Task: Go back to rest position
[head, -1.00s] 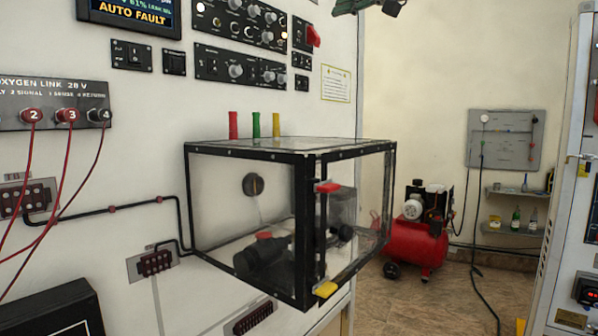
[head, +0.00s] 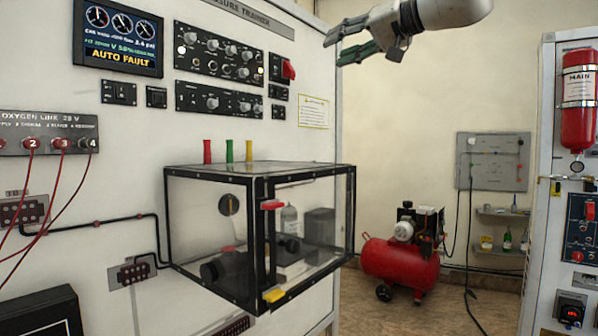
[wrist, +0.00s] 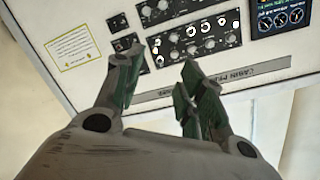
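My gripper (head: 347,42) is in the upper part of the head view, raised in the air in front of the cream wall, right of the trainer panel (head: 240,90). Its green-padded fingers point left and are spread apart with nothing between them. In the wrist view my gripper (wrist: 152,85) also shows open and empty, with the trainer panel's switches and screen beyond it, tilted. The fingers appear clear of the panel, though the exact gap cannot be told.
A clear black-framed box (head: 262,230) juts from the trainer panel below my gripper. A red compressor (head: 402,262) stands on the floor behind. A cabinet with a red extinguisher (head: 578,100) is at the right. The air around my gripper looks free.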

